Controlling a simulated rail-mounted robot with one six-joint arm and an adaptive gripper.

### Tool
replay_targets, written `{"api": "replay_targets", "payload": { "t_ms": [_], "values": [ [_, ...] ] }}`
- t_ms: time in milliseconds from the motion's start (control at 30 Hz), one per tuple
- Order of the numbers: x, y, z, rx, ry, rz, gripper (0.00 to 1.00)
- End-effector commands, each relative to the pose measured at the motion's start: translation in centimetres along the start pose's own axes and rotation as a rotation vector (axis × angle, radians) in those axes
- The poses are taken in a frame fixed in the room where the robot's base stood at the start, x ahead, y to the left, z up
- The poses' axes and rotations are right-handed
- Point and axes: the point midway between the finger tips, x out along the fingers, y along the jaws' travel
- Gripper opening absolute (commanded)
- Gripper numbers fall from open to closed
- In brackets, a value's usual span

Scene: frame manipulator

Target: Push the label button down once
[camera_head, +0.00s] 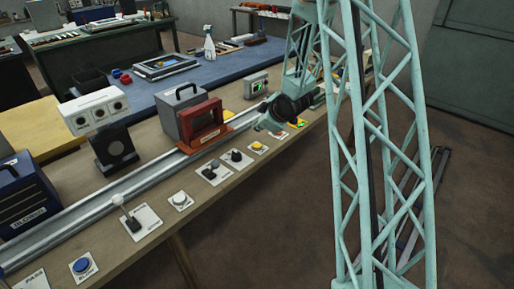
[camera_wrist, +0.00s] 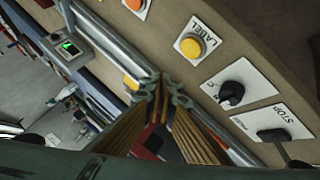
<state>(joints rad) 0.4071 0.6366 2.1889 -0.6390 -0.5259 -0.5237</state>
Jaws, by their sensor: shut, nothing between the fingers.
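The label button is a yellow round button (camera_wrist: 192,46) on a white plate marked LABEL in the wrist view. In the head view, a yellow button (camera_head: 257,146) on a white plate sits along the bench's front edge. My gripper (camera_wrist: 162,92) is shut and empty in the wrist view, with its fingertips to the lower left of the button and apart from it. In the head view the end of my arm is over the bench near the rail, and the fingertips are hard to make out.
A black knob (camera_wrist: 232,93) and a lever on a STOP plate (camera_wrist: 272,126) are beside the button. A metal rail (camera_head: 152,180) runs along the bench. A red frame (camera_head: 203,122) stands on it. A grey box with a green screen (camera_wrist: 68,46) stands behind.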

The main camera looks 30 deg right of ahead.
Motion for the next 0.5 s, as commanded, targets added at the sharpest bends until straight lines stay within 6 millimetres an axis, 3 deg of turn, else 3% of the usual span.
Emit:
{"api": "replay_targets", "payload": {
  "t_ms": [500],
  "values": [
    [3.3, -2.4, 2.4, 0.000, 0.000, 0.000, 0.00]
  ]
}}
